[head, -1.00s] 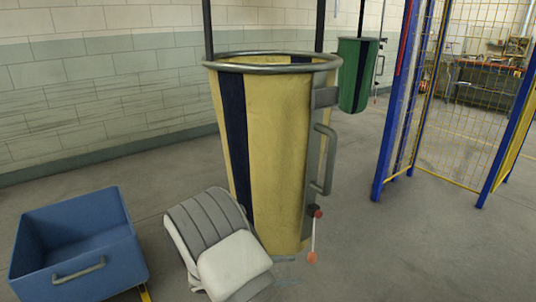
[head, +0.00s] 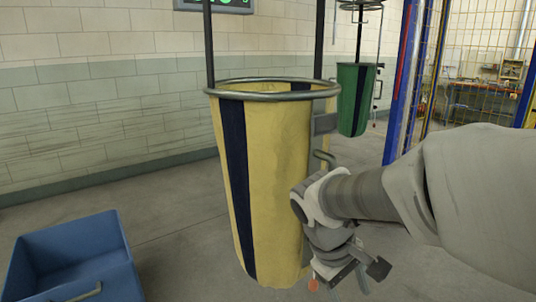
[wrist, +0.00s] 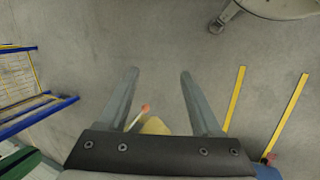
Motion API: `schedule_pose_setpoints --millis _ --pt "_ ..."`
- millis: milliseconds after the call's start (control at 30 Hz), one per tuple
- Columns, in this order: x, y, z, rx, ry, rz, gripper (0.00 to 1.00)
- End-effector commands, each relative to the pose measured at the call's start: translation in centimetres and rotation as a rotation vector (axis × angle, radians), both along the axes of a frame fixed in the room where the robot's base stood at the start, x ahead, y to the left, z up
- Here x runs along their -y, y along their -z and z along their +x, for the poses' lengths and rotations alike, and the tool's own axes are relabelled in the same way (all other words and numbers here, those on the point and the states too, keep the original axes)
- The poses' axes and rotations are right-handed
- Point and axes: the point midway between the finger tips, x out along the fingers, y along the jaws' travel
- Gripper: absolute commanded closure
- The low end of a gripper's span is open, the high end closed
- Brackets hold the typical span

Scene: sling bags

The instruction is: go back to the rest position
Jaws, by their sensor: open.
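My gripper (head: 352,272) is low at the right in the head view, in front of the lower right side of the yellow sling bag (head: 275,190). In the wrist view my gripper (wrist: 159,75) is open, with its two fingers apart and nothing held between them. The bag is yellow with dark blue stripes and a metal rim, and it hangs upright. My arm hides part of its right side and handle. A red-tipped rod (wrist: 146,107) and a small yellow part of the bag (wrist: 155,126) show beyond the gripper base in the wrist view.
A blue bin (head: 70,255) stands at the lower left. A green sling bag (head: 352,100) hangs farther back. A blue-framed fence (head: 400,80) with yellow mesh stands at the right. In the wrist view, bare floor (wrist: 150,40) lies beyond the fingers, with yellow lines (wrist: 234,100) at the right.

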Motion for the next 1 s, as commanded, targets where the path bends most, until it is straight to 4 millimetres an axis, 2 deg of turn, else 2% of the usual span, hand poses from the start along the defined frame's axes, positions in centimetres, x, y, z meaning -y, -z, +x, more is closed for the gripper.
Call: schedule_pose_setpoints --millis 33,300,700,733,1000 --pt "0.2 -0.9 -0.9 0.043 0.041 0.044 0.34" --pt "0.1 -3.7 -5.3 0.251 0.23 0.262 0.34" --pt "-0.8 -6.1 -9.7 0.526 0.436 0.5 0.34" --pt "-0.9 -7.7 -9.6 0.518 0.434 0.498 0.34" --pt "-0.9 -13.9 -9.5 0.511 0.429 0.495 0.34"
